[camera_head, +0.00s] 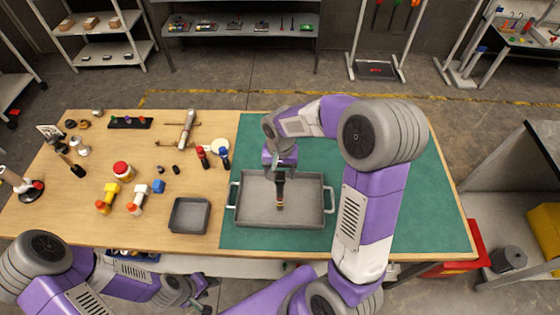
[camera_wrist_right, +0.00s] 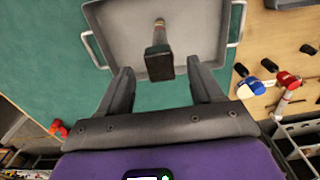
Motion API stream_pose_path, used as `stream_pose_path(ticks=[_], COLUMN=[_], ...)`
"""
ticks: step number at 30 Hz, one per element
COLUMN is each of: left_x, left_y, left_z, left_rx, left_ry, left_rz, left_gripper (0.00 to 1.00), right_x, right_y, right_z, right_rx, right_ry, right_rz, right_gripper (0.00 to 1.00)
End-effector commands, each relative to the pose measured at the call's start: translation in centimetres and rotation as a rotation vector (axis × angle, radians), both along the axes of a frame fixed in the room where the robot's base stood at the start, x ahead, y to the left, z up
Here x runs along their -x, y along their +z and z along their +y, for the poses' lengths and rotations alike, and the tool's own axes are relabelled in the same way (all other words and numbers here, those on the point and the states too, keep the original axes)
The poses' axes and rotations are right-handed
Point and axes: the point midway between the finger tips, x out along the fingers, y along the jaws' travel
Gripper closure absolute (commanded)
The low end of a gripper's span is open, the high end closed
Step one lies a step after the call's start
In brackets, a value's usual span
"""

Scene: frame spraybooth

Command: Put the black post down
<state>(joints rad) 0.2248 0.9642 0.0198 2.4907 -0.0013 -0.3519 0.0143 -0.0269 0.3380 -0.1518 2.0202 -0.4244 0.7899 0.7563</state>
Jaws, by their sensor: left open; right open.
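The black post (camera_head: 280,190) is in the grey tray with two handles (camera_head: 250,217), near its middle. It looks roughly upright, with a brownish lower part. In the right wrist view the post (camera_wrist_right: 159,63) has its dark block end towards me and its thin end over the tray floor (camera_wrist_right: 195,30). My right gripper (camera_head: 280,164) is above the tray at the post's upper end. Its fingers are spread apart on either side with gaps, not touching the post. My left gripper (camera_head: 205,290) is open and empty, below the table's front edge.
The tray sits on a green mat (camera_head: 410,220). A small grey bin (camera_head: 189,215) stands to its left. Several bottles and parts crowd the wooden table's left side. The mat's right part is clear.

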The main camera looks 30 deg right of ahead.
Motion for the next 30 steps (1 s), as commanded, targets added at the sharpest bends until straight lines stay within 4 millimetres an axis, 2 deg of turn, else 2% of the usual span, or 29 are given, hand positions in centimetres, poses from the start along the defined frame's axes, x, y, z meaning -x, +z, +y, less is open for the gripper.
stream_pose_path(ticks=[1,3,10,30], left_x=[0.0,0.0,0.0,0.0], left_y=[0.0,0.1,0.1,0.1], left_z=[0.0,0.0,0.0,0.0], left_rx=[0.000,0.000,0.000,0.000], left_ry=[0.000,0.000,0.000,0.000], left_rz=[0.000,0.000,0.000,0.000], left_gripper=[0.57,0.57,0.57,0.57], right_x=[-0.2,-0.1,0.0,0.0], right_y=[1.3,2.6,5.2,5.5], right_z=[0.0,0.0,0.0,0.0], right_rx=[0.000,0.001,0.000,0.000], right_ry=[0.000,0.002,0.001,0.001], right_rz=[-0.007,-0.005,-0.001,0.001], right_gripper=[0.34,0.34,0.34,0.34])
